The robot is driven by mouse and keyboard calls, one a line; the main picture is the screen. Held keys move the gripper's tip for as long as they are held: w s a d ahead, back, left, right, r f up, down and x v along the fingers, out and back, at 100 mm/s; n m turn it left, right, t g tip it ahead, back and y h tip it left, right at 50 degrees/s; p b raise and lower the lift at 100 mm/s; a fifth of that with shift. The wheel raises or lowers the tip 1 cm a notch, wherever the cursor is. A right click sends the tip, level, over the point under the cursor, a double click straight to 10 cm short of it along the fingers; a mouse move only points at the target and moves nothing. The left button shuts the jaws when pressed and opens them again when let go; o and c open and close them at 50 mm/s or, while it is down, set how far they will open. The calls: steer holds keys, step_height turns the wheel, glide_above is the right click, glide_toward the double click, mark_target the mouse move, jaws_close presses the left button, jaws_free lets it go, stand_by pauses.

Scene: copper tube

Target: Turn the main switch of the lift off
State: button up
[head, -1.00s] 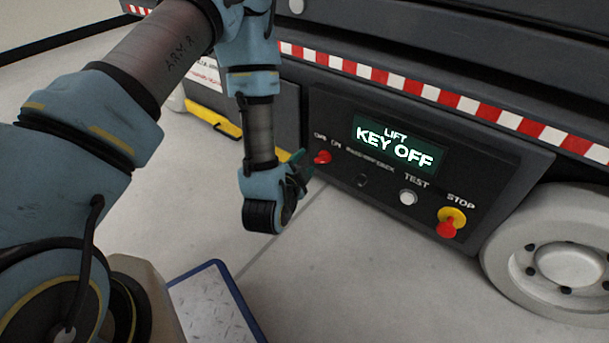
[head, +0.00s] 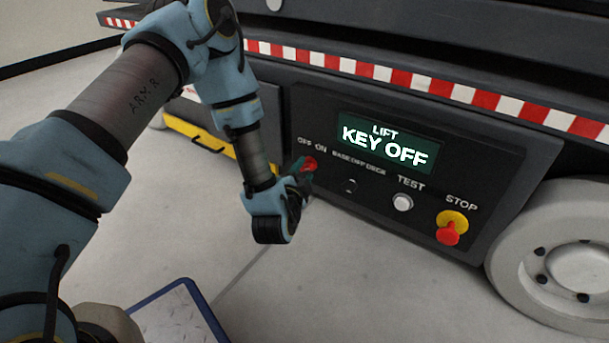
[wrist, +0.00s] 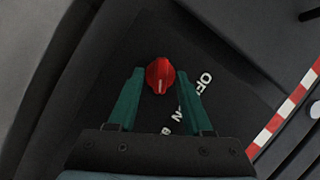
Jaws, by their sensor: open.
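The red main switch (head: 310,163) sits at the left of the lift's dark control panel (head: 470,175), beside the labels OFF and ON. It also shows in the wrist view (wrist: 159,77) as a red knob with a pale line on it; I cannot tell which label the line points to. My gripper (wrist: 160,73) is open, with its green fingers on either side of the knob. No clear contact shows. In the head view my gripper (head: 304,171) partly covers the switch. The display (head: 387,146) reads LIFT KEY OFF.
Right of the switch are a dark key selector (head: 351,186), a white TEST button (head: 402,202) and a red STOP button (head: 448,233) on a yellow base. A pale wheel (head: 575,270) stands at the right.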

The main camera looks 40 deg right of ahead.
steer(key=shift+w+d+f, duration=0.1)
steer(key=shift+w+d, duration=0.2)
steer(key=shift+d, duration=0.15)
jaws_close()
stand_by(0.4)
